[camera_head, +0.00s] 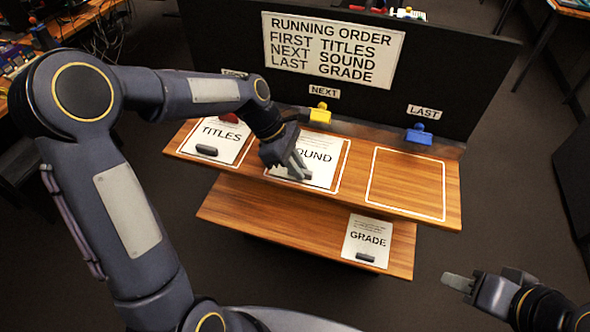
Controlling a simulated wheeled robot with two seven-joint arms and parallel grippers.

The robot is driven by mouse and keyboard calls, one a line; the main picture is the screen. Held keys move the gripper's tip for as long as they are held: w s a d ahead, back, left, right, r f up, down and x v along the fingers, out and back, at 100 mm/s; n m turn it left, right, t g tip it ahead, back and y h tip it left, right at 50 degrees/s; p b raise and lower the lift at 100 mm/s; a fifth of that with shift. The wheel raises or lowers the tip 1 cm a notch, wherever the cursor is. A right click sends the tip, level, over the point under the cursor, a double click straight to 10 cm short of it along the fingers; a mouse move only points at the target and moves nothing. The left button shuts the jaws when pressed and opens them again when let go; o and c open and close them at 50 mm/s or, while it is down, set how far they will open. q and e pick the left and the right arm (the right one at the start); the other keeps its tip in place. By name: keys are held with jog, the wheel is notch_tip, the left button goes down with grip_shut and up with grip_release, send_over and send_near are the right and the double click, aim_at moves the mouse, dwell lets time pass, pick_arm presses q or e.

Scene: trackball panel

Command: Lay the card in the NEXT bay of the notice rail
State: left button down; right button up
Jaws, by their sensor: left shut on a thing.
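The white SOUND card (322,172) is within the white outline of the NEXT bay (345,165), the middle bay of the wooden notice rail (452,190). Whether it lies flat on the wood or is just above it, I cannot tell. My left gripper (298,170) is over the card's left and lower part, shut on its grip, which the fingers hide. The NEXT label (324,91) and a yellow clip (320,114) are behind this bay. My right gripper (458,283) is empty at the lower right, away from the rail; its finger opening is unclear.
The TITLES card (222,135) lies in the left bay. The LAST bay (405,182) is empty, with a blue clip (419,134) behind it. The GRADE card (367,238) lies on the lower shelf (280,222). A running-order sign (332,50) hangs on the black panel (455,70).

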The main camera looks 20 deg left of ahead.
pick_arm(q)
jog(key=shift+s+d+r, duration=0.1)
jog(key=shift+f, duration=0.2)
jog(key=c, duration=1.4)
grip_release()
jog(key=shift+c, duration=0.2)
jog(key=v, duration=1.2)
jog(key=s+f+m+t+y, duration=0.1)
jog(key=s+m+t, duration=0.2)
jog(key=s+m, duration=0.5)
jog(key=s+a+f+m+t+y, duration=0.1)
jog(key=s+f+m+t, duration=0.1)
jog(key=s+m, duration=0.6)
jog(key=s, duration=0.6)
jog(key=shift+a+f+t, duration=0.25)
jog(key=shift+f+t, duration=0.05)
jog(key=shift+t, duration=0.1)
jog(key=shift+s, duration=0.1)
